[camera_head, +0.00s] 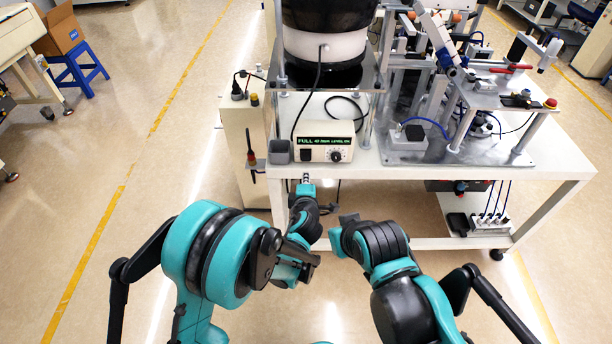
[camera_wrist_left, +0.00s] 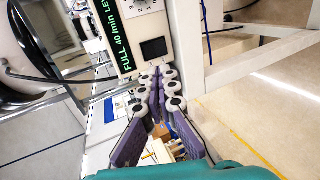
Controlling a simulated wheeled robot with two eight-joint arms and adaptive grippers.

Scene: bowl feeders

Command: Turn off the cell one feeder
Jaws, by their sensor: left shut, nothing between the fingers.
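The feeder's control box (camera_head: 325,141) is white, with a green lit display (camera_head: 325,141) reading FULL and a level line, a dark switch (camera_head: 306,155) and a dial (camera_head: 336,155). It sits at the front edge of the bench below the bowl feeder (camera_head: 325,45). In the left wrist view the dark switch (camera_wrist_left: 154,47) is at top centre, beside the display (camera_wrist_left: 122,40). My left gripper (camera_head: 306,178) is shut and empty, just in front of and below the box; its fingertips (camera_wrist_left: 161,70) appear close to the switch. Contact cannot be told. My right gripper (camera_head: 340,228) shows partly, its fingers unclear.
A grey open cup (camera_head: 279,152) stands left of the box. The white bench (camera_head: 440,176) carries other machinery (camera_head: 450,80) at right. A white cabinet (camera_head: 242,150) stands at left. Black cables run above the box.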

